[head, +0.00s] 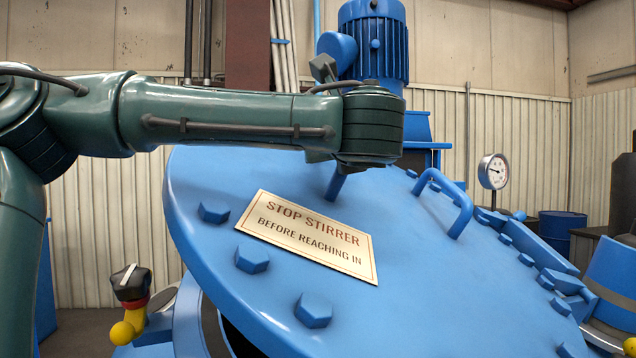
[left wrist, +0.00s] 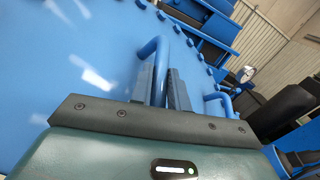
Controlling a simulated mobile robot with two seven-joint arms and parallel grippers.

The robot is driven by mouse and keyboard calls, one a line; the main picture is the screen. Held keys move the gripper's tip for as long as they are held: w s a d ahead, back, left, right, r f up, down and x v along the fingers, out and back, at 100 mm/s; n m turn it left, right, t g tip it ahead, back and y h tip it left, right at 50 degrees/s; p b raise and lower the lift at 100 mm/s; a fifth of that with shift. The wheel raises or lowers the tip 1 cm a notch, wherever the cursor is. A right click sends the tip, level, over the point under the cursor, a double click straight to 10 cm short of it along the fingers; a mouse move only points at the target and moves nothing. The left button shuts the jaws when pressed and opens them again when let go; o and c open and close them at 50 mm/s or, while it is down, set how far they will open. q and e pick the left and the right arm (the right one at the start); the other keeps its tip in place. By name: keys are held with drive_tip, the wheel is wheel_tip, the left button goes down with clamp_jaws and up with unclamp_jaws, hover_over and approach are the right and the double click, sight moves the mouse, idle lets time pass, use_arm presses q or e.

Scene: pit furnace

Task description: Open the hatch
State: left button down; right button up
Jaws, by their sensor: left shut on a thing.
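The hatch (head: 400,290) is a large round blue lid with hex bolts around its rim. It stands tilted up, with a dark gap under its near left edge. A sign (head: 308,236) on it reads "STOP STIRRER BEFORE REACHING IN". Two blue bar handles are on the lid. The right handle (head: 447,200) is free. My left gripper (left wrist: 168,85) is shut on the other handle (left wrist: 157,52), with one finger on each side of the bar. In the head view my left wrist hides most of that handle. My right gripper is not in view.
A blue motor (head: 373,45) stands behind the lid. A pressure gauge (head: 493,171) is at the right. A yellow and red switch lever with a black top (head: 130,290) is at the lower left. A blue barrel (head: 562,232) stands at the back right.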

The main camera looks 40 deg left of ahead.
use_arm(q)
drive_tip(key=shift+w+d+r, duration=0.15)
drive_tip(key=shift+d+r, duration=0.3)
drive_tip(key=shift+r, duration=0.05)
drive_tip(key=shift+f, duration=0.1)
drive_tip(key=c, duration=1.3)
unclamp_jaws()
drive_tip(key=shift+c, duration=0.2)
drive_tip(key=shift+a, duration=0.1)
